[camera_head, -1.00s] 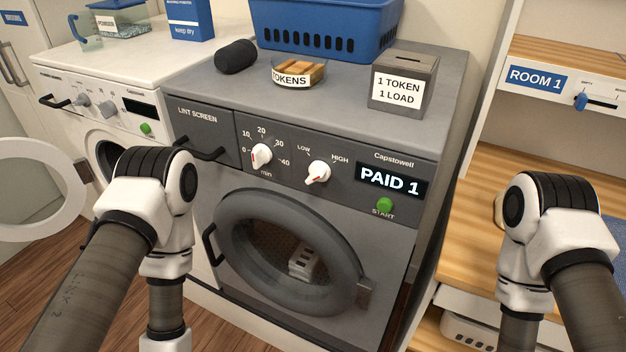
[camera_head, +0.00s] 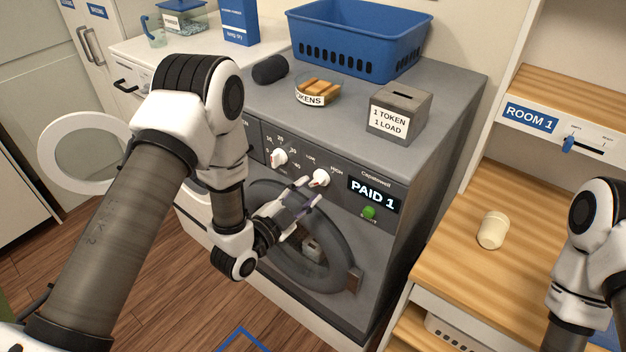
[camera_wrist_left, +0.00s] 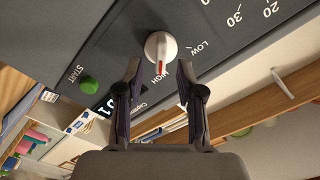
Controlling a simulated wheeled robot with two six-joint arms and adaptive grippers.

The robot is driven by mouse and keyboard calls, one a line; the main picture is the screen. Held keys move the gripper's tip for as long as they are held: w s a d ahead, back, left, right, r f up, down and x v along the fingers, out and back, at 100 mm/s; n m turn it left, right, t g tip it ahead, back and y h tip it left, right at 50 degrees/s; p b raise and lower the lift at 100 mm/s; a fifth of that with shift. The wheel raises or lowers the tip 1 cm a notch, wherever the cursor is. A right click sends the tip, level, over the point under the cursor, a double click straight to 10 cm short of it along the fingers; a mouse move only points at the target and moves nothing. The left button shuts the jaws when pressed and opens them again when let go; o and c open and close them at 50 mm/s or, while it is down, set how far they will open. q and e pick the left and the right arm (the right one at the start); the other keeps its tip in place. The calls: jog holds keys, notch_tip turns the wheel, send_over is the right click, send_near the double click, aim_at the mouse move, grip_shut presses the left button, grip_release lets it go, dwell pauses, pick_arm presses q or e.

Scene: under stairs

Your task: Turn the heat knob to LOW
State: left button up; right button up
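The heat knob (camera_head: 321,177) is a white dial between LOW and HIGH labels on the grey dryer's front panel (camera_head: 340,198). In the left wrist view the knob (camera_wrist_left: 160,47) lies just past my fingertips, and its red mark faces the HIGH label. My left gripper (camera_head: 310,191) is open and empty in front of the panel, slightly below the knob. In the wrist view its two fingers (camera_wrist_left: 158,70) stand apart, one on each side of the knob's line; I cannot tell whether they touch it. My right gripper is out of view.
The timer knob (camera_head: 279,157) sits left of the heat knob. The green START button (camera_head: 369,213) and PAID 1 display (camera_head: 373,195) are to the right. A token box (camera_head: 398,112), token dish (camera_head: 318,92) and blue basket (camera_head: 357,40) stand on top. A cream cup (camera_head: 492,230) lies on the wooden shelf.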

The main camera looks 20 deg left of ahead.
pick_arm(q)
jog(key=shift+w+d+r, duration=0.2)
jog(key=shift+w+d, duration=0.25)
jog(key=shift+w, duration=0.5)
jog(key=shift+w+a+f, duration=0.2)
jog(key=shift+a+f, duration=0.05)
jog(key=shift+d, duration=0.1)
grip_shut()
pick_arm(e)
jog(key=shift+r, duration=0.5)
